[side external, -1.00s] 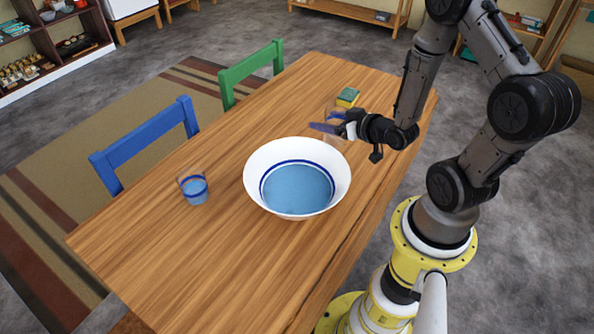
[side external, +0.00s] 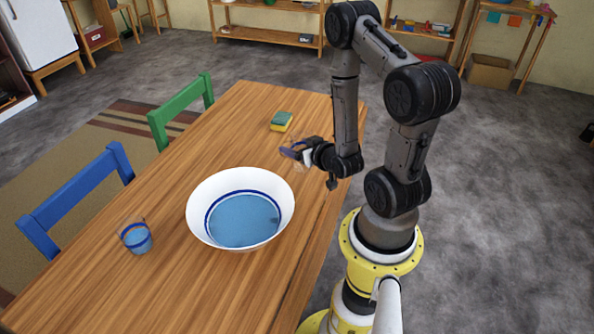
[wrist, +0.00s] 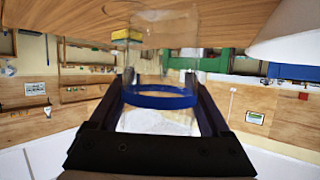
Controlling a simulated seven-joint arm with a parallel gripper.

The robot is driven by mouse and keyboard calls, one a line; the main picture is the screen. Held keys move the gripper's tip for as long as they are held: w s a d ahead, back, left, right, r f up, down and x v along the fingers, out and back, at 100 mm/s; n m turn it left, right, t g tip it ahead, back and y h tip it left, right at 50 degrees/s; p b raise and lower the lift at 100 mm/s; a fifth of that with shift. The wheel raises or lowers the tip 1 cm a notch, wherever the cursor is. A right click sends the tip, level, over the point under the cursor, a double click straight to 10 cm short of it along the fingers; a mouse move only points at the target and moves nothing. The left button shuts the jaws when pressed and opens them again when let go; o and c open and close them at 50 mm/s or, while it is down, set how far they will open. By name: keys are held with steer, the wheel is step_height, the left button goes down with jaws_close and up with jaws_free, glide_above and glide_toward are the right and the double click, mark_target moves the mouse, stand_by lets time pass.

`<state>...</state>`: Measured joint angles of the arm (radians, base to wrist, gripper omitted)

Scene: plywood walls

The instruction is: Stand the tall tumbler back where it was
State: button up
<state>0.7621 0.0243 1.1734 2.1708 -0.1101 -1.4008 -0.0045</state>
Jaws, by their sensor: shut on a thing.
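The tall tumbler is clear glass with a blue band. In the wrist view the tumbler (wrist: 160,99) sits between the two fingers of my gripper (wrist: 162,92), which are shut on its sides. In the side view the tumbler (side external: 291,152) is faint, with its blue band at the tip of my gripper (side external: 301,153). It is over the table's far part, behind and right of the bowl, nearer than the sponge. I cannot tell whether its base touches the table.
A large white bowl (side external: 201,195) with a blue inside stands mid-table. A shorter blue-banded glass (side external: 136,238) stands left of it. A green and yellow sponge (side external: 281,121) lies beyond my gripper. A blue chair (side external: 80,195) and a green chair (side external: 181,108) line the far side.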

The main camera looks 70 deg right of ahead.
steer(key=shift+f, duration=2.75)
steer(key=shift+f, duration=0.1)
steer(key=o, duration=1.4)
steer(key=shift+c, duration=0.2)
